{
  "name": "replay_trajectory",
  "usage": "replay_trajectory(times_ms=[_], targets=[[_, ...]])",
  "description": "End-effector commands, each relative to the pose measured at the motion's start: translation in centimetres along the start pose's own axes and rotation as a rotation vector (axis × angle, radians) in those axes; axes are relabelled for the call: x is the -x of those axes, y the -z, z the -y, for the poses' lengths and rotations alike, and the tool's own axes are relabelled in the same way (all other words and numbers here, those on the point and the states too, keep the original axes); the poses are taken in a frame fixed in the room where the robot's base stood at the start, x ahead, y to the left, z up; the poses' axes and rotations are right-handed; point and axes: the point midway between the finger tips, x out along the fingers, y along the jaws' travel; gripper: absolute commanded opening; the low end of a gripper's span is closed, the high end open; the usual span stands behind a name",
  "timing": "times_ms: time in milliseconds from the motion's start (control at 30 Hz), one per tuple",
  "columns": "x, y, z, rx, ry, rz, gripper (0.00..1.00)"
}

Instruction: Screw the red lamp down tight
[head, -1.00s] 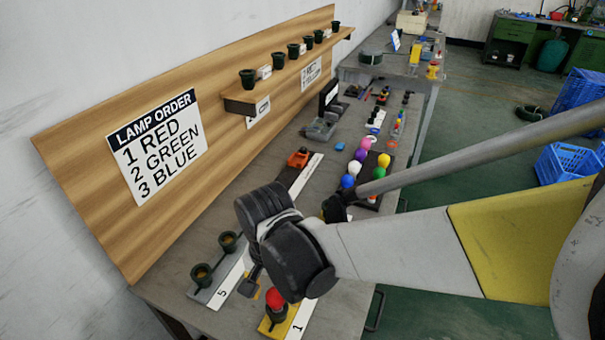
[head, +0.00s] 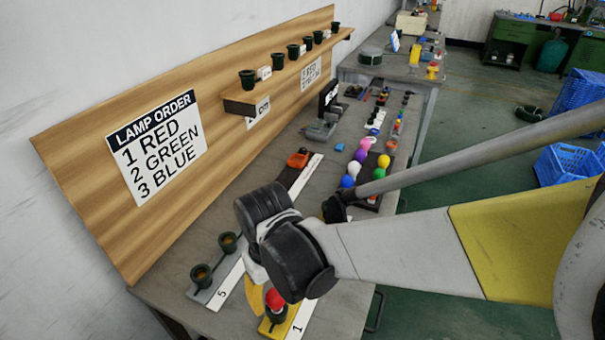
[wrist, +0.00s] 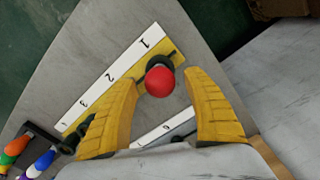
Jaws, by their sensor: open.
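The red lamp (head: 274,298) stands in a dark socket (head: 277,314) at the 1 end of the yellow-and-white numbered strip (head: 297,324), near the table's front. In the wrist view the red lamp (wrist: 159,81) lies between and just beyond the tips of my gripper (wrist: 166,84). The two yellow fingers are spread, with a gap on each side of the lamp. In the head view my gripper (head: 256,296) is partly hidden by my wrist, above and left of the lamp. How deep the lamp sits in its socket cannot be seen.
A strip marked 5 (head: 223,291) with two empty-looking dark sockets lies left of the lamp. Several coloured lamps (head: 362,156) stand in a rack farther back. A lamp order board (head: 160,140) leans along the wall. Bare table lies at the front left.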

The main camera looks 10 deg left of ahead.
Motion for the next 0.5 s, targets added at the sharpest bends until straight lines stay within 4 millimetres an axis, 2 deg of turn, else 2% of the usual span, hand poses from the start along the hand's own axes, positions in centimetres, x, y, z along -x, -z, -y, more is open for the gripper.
replay_trajectory(times_ms=[67,100,200,367,400,500], targets=[[0.00,0.00,0.00,-0.001,0.000,0.000,0.57],[0.00,-0.01,0.00,-0.001,0.000,0.000,0.45],[0.00,0.00,0.00,-0.001,0.000,0.000,0.17],[0.00,-0.01,0.00,-0.002,0.000,0.000,0.16],[0.00,-0.01,0.00,-0.006,0.000,0.000,0.13],[-0.03,-0.01,0.00,-0.086,0.000,0.000,0.13]])
